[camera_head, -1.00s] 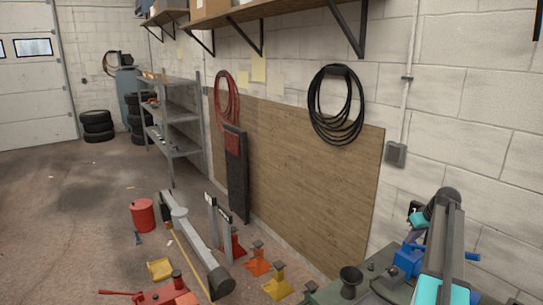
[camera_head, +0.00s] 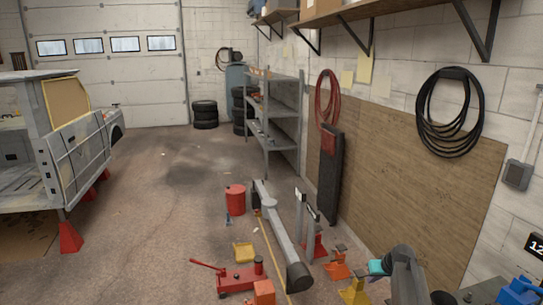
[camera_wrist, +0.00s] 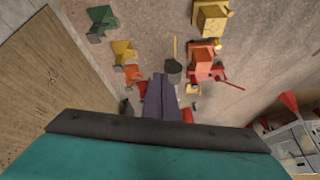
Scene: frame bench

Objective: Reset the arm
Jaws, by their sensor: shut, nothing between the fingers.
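My gripper (camera_wrist: 160,80) shows at the middle of the wrist view as two grey fingers side by side. It is shut and empty, above the floor, with nothing touching its tips. Part of my arm (camera_head: 405,272) shows at the lower right of the head view.
A grey beam (camera_head: 278,228) lies on the floor by a red floor jack (camera_head: 238,278), a red bucket (camera_head: 235,198) and orange (camera_head: 337,268) and yellow (camera_head: 355,291) stands. A car body (camera_head: 75,150) stands left.

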